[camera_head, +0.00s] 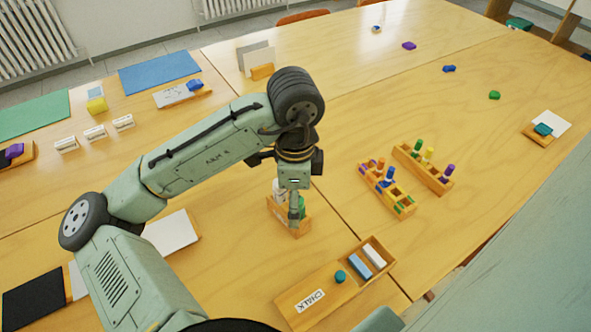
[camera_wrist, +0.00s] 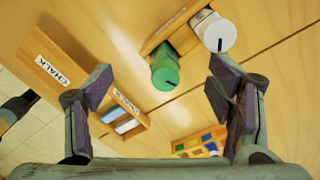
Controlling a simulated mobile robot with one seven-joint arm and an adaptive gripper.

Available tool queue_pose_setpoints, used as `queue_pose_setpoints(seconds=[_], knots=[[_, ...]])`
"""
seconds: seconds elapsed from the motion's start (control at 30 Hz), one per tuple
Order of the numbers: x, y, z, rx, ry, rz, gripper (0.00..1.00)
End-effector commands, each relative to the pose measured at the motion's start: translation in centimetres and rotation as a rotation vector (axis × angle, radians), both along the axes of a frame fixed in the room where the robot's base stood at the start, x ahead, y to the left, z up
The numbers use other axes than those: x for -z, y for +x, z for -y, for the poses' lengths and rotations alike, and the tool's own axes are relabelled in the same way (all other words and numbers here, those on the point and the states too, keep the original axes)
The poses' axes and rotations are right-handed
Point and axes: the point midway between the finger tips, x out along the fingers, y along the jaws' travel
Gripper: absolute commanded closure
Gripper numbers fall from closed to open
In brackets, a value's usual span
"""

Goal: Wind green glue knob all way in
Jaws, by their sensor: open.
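The green glue stick (camera_head: 301,206) stands in a small wooden holder (camera_head: 300,230) beside a white glue stick (camera_head: 278,187). In the head view my gripper (camera_head: 295,200) is over the holder, partly hiding the sticks.
A wooden chalk box (camera_head: 318,290) with a teal knob (camera_head: 340,276) lies in front of the holder. Two wooden racks of coloured pegs (camera_head: 388,190) (camera_head: 425,167) stand to the right. Open tabletop lies between the holder and the racks.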

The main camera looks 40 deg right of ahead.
Motion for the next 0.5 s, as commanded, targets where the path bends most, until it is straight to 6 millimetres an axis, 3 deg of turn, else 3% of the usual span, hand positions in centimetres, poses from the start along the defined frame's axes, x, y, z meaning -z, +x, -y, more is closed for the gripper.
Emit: queue_pose_setpoints(seconds=[0.5], knots=[[-0.04, 0.07, 0.41, -0.003, 0.0, 0.0, 0.25]])
